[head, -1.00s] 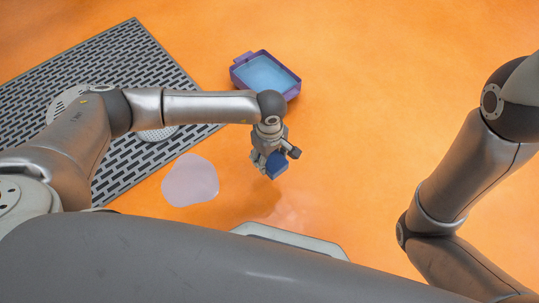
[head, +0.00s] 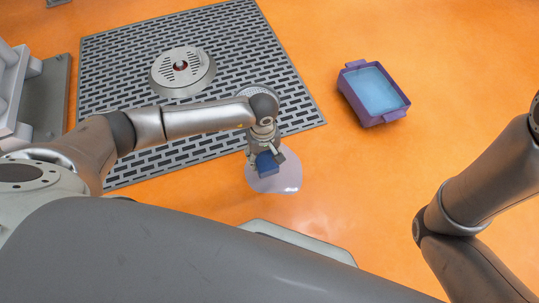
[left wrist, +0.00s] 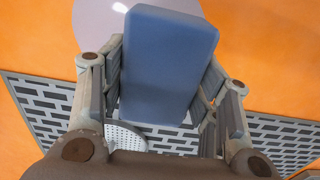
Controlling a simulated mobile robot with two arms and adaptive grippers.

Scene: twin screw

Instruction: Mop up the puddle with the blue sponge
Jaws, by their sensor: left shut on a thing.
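The blue sponge (head: 266,163) is held in my left gripper (head: 264,156), which is shut on it. In the left wrist view the sponge (left wrist: 165,65) fills the space between the two fingers (left wrist: 163,100). The puddle (head: 285,183) is a pale lilac patch on the orange floor, by the grating's lower right edge. In the head view the sponge overlaps the puddle; I cannot tell whether it touches it. In the left wrist view part of the puddle (left wrist: 90,22) shows behind the sponge. My right gripper is out of view; only its arm shows at the right.
A purple tray (head: 348,92) with light blue liquid stands on the floor to the right. A dark slotted grating (head: 110,60) lies at the upper left, with a round grey device (head: 183,72) on it. The floor between puddle and tray is clear.

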